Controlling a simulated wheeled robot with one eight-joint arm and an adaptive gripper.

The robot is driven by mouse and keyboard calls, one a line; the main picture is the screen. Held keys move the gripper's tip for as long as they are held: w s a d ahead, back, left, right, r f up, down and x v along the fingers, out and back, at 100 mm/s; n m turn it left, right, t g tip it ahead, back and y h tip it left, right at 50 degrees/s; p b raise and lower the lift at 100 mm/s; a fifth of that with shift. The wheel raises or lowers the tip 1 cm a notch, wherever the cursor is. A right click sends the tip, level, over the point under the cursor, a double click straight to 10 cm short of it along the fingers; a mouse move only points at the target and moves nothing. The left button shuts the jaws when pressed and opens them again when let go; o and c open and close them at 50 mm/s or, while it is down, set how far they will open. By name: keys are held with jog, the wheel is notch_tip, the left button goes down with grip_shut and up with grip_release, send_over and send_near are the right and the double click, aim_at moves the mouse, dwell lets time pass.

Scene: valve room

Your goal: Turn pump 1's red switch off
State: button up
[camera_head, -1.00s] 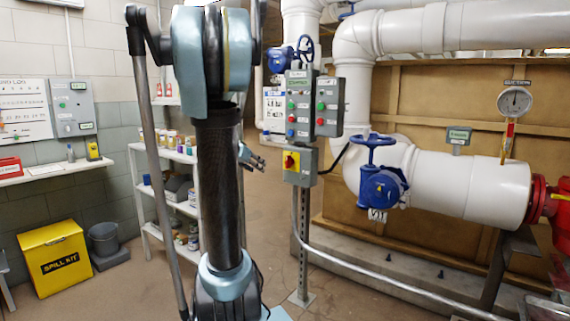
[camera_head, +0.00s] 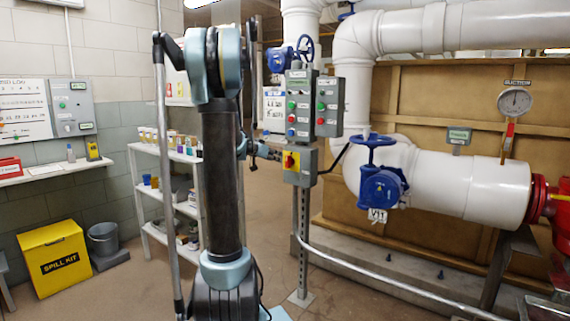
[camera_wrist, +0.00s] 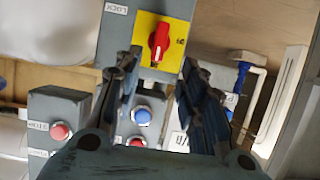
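The red rotary switch (camera_wrist: 158,40) is on a yellow plate (camera_wrist: 176,30) on a grey box. In the head view the red switch (camera_head: 290,161) is on the low box of the post-mounted panel. My gripper (camera_wrist: 158,68) is open in the wrist view, with its two fingers apart and nothing between them. The switch appears just beyond the fingertips, between them in the picture; no contact shows.
Push buttons, blue (camera_wrist: 142,115) and red (camera_wrist: 60,131), are on the boxes around the switch. A blue valve handwheel (camera_head: 372,141) and white pipes are to the right. A shelf (camera_head: 150,150) with small containers and a yellow spill kit bin (camera_head: 57,258) are at left.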

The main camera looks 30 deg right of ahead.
aim_at(286, 160)
jog(key=x, duration=1.1)
jog(key=shift+a, duration=0.1)
grip_shut()
